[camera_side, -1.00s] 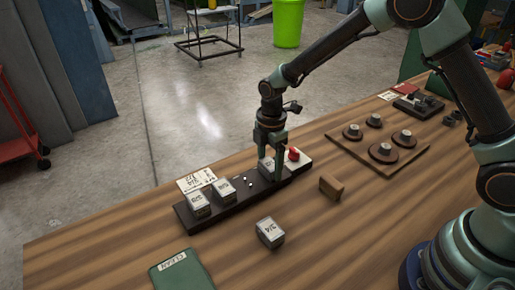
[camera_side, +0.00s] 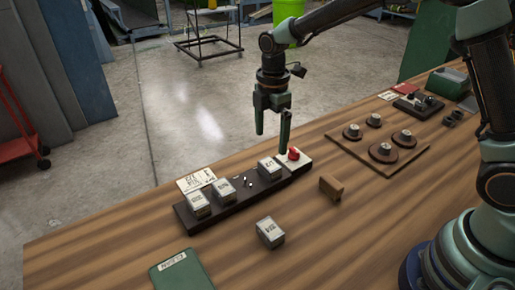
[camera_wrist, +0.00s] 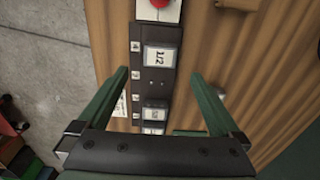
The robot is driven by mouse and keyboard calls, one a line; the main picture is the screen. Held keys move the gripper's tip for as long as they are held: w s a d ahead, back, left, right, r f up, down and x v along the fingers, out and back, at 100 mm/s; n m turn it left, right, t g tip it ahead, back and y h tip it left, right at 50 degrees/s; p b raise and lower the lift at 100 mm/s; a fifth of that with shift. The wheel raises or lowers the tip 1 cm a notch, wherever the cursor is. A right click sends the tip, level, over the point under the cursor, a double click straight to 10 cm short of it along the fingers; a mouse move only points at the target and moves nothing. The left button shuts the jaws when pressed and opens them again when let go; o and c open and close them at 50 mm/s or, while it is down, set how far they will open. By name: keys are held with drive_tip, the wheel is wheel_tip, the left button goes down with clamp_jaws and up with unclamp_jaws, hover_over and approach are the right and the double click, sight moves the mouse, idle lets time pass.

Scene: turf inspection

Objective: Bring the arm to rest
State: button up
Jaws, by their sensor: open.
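My gripper (camera_side: 272,132) is open and empty, raised above the far right end of a black rack on the wooden bench. Its two green fingers also show wide apart in the wrist view (camera_wrist: 160,98). The black rack (camera_side: 238,207) holds small grey labelled blocks: two at its left, one block (camera_side: 269,169) near its right end. That right block reads 1/2 in the wrist view (camera_wrist: 160,58). Another grey block (camera_side: 270,232) stands on the bench in front of the rack. A red knob (camera_side: 294,154) sits on a white plate at the rack's right end.
A brown wooden block (camera_side: 330,188) stands right of the rack. A board (camera_side: 368,154) with several round pieces lies farther right. A green labelled pad (camera_side: 181,272) lies at the front edge. A white card (camera_side: 196,180) lies behind the rack. Bare bench lies between them.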

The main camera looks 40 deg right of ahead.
drive_tip(key=shift+r, duration=1.3)
drive_tip(key=s+d+r+m+t, duration=0.2)
drive_tip(key=s+d+r+m, duration=0.3)
drive_tip(key=s+m, duration=0.3)
drive_tip(key=s+d+r+m+t, duration=0.3)
drive_tip(key=s+d+r+m, duration=0.1)
drive_tip(key=s+m, duration=0.4)
drive_tip(key=shift+d+r+m+t, duration=0.3)
drive_tip(key=shift+d+r+m, duration=0.1)
drive_tip(key=shift+m, duration=0.6)
